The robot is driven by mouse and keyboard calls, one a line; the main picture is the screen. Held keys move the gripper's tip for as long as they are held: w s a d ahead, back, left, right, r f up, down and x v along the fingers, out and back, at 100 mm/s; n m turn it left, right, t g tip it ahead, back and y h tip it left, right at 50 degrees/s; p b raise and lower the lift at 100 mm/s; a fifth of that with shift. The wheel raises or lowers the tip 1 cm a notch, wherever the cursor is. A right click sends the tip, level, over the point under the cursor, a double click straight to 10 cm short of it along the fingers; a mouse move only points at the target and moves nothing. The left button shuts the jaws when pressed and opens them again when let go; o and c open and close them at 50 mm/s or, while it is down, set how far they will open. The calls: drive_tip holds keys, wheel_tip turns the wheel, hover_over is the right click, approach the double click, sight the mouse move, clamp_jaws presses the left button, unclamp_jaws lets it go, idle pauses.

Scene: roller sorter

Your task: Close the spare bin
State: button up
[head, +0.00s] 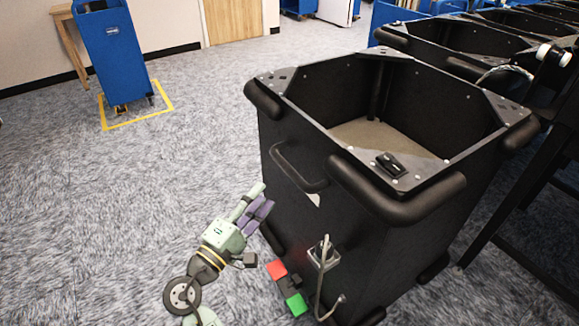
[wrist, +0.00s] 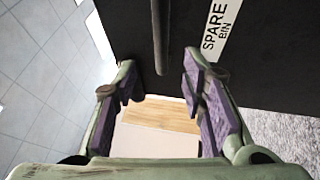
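The spare bin (head: 330,215) is a large black open-topped box in the middle right of the head view. A dark bar handle (head: 299,168) is on its front left face. In the wrist view the bin's black face (wrist: 265,70) carries a white "SPARE BIN" label (wrist: 215,32), with the handle (wrist: 160,35) left of it. My gripper (head: 262,198) is low beside that face, below the handle in the head view. In the wrist view my gripper (wrist: 160,78) is open and empty, its purple-padded fingers apart, with the handle's end just beyond the gap between the tips.
More black bins (head: 455,50) stand in a row at the back right. A blue cart (head: 113,50) stands in a yellow floor outline at the far left. Red and green squares (head: 287,286) show low by the bin. Grey carpet (head: 150,190) at left is clear.

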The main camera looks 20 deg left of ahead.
sight(288, 170)
drive_tip(key=shift+h, duration=0.4)
drive_tip(key=shift+d+p+x, duration=0.2)
drive_tip(key=shift+p+x, duration=0.55)
drive_tip(key=shift+x, duration=1.9)
drive_tip(key=shift+d+p+x, duration=0.2)
drive_tip(key=shift+p+x, duration=0.55)
drive_tip(key=shift+x, duration=1.95)
drive_tip(key=shift+s+f, duration=0.1)
drive_tip(key=shift+c, duration=0.4)
clamp_jaws()
